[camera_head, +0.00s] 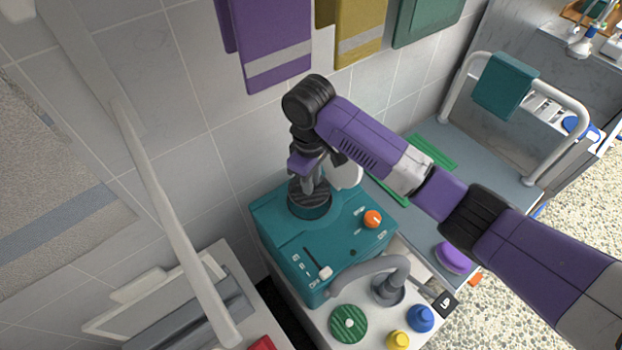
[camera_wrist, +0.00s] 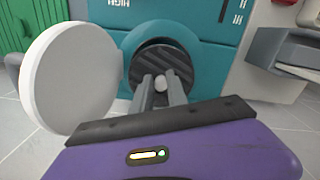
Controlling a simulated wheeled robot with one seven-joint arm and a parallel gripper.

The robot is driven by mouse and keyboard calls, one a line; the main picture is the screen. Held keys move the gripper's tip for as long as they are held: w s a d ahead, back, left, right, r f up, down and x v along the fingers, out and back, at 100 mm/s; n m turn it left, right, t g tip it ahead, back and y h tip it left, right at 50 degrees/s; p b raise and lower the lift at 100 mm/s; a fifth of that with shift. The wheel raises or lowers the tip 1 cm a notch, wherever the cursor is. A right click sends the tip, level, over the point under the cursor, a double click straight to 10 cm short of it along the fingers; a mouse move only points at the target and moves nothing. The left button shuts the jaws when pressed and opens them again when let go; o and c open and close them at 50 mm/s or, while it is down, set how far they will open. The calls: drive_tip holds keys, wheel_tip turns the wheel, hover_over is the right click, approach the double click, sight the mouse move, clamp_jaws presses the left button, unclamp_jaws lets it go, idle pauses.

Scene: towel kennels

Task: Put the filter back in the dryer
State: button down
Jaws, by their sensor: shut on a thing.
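The dryer (camera_head: 325,235) is a teal box with an orange knob (camera_head: 373,219) and a slider on its face. The filter (camera_head: 309,200) is a dark ribbed disc at the dryer's round opening; it also shows in the wrist view (camera_wrist: 177,66). My gripper (camera_head: 309,180) is shut on the filter's small pale centre knob (camera_wrist: 161,83), with its fingers (camera_wrist: 161,86) on both sides. The disc overlaps the opening's rim (camera_wrist: 150,37) in the wrist view; I cannot tell how deep it sits. The white round lid (camera_wrist: 68,76) stands open beside the opening.
A grey tap (camera_head: 385,285), a green striped disc (camera_head: 348,323) and blue and yellow knobs sit in front of the dryer. A white railing (camera_head: 555,90) with a teal towel stands at right. Purple and yellow towels hang on the tiled wall behind.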

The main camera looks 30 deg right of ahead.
wheel_tip(320, 180, down, 3)
drive_tip(key=shift+r+b, duration=0.1)
drive_tip(key=shift+b, duration=1.05)
drive_tip(key=shift+f+b, duration=0.55)
drive_tip(key=shift+f, duration=1.25)
drive_tip(key=shift+f+p, duration=0.4)
drive_tip(key=shift+p, duration=0.05)
drive_tip(key=c, duration=1.2)
unclamp_jaws()
drive_tip(key=shift+c, duration=0.2)
drive_tip(key=shift+r+b, duration=0.45)
drive_tip(key=shift+r, duration=3.45)
